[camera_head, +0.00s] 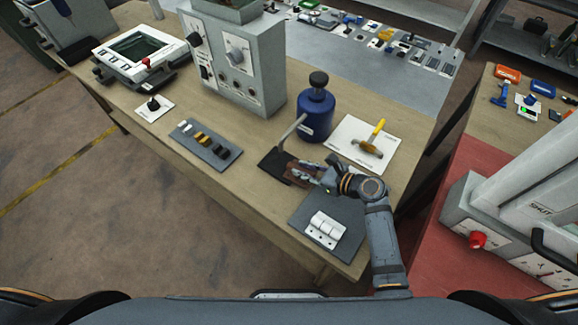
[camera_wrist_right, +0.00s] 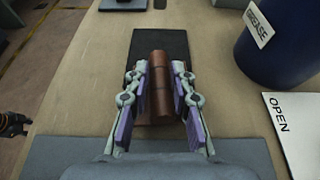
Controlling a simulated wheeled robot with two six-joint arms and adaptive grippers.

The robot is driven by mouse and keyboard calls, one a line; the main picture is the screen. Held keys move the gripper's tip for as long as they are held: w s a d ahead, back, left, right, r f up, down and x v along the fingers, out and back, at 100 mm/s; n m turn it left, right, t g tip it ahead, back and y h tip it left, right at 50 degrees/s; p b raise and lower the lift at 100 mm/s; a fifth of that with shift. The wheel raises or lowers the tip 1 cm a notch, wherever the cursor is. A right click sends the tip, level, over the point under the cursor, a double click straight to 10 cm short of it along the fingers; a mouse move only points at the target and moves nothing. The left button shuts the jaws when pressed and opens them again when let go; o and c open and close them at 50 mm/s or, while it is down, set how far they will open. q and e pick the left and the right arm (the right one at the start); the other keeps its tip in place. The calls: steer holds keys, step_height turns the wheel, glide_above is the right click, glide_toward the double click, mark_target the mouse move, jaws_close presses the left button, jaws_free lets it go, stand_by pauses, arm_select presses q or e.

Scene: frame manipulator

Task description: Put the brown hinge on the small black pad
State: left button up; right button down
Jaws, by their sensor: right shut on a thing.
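The brown hinge (camera_head: 298,173) is between the fingers of my right gripper (camera_head: 316,175). In the right wrist view my right gripper (camera_wrist_right: 160,100) is shut on the hinge (camera_wrist_right: 160,85), with a finger on each side. The small black pad (camera_head: 270,163) lies on the wooden table. In the right wrist view the pad (camera_wrist_right: 175,40) extends beyond the hinge's far end, and the hinge overlaps it. I cannot tell whether the hinge touches the pad. My left gripper does not clearly show.
A grey bar (camera_head: 290,132) rises by the pad. Another mat (camera_head: 190,147) with small blocks lies left.

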mark_target(294, 166)
steer(key=shift+x, duration=0.95)
steer(key=shift+w+a+r, duration=0.1)
steer(key=shift+a+r, duration=0.05)
steer(key=shift+a, duration=0.25)
steer(key=shift+w+a+b, duration=0.15)
steer(key=shift+b, duration=0.15)
steer(key=w+a+b, duration=0.2)
steer(key=shift+a, duration=0.4)
steer(key=shift+f+b, duration=0.75)
steer(key=shift+f, duration=0.15)
steer(key=shift+s, duration=0.1)
steer(key=shift+s+d, duration=0.1)
steer(key=shift+c, duration=0.6)
jaws_free()
steer(key=shift+f, duration=0.1)
arm_select(q)
steer(key=f, duration=0.4)
steer(key=shift+a+f, duration=0.2)
steer(key=shift+f, duration=0.15)
arm_select(e)
steer(key=shift+d, duration=0.1)
steer(key=shift+r, duration=0.25)
